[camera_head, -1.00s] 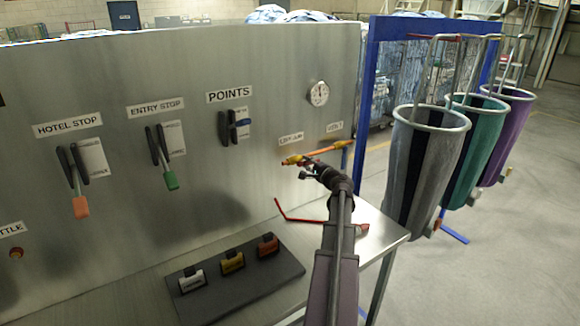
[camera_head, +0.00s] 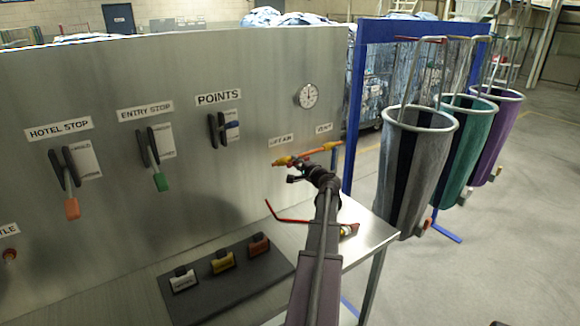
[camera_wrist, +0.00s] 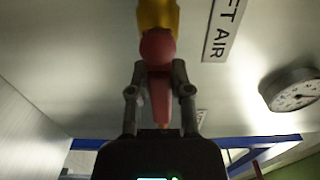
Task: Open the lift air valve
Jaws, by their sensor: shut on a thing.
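The lift air valve (camera_head: 283,161) is a yellow fitting on the steel panel under the "LIFT AIR" label (camera_head: 281,140). An orange pipe runs right from it to a yellow fitting (camera_head: 332,145) under the "VENT" label. In the wrist view, the valve's yellow body (camera_wrist: 157,14) shows at the top, with its red handle (camera_wrist: 158,90) pointing down between the fingers. My gripper (camera_wrist: 159,88) is shut on this red handle. In the head view my gripper (camera_head: 296,174) is at the valve, and the wrist partly hides the contact.
A round gauge (camera_head: 307,95) is above the labels. Levers hang at the left of the panel (camera_head: 140,60). A bent red rod (camera_head: 285,215) and a dark block with tags (camera_head: 235,290) are on the bench below. Hanging bags (camera_head: 415,170) stand at right.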

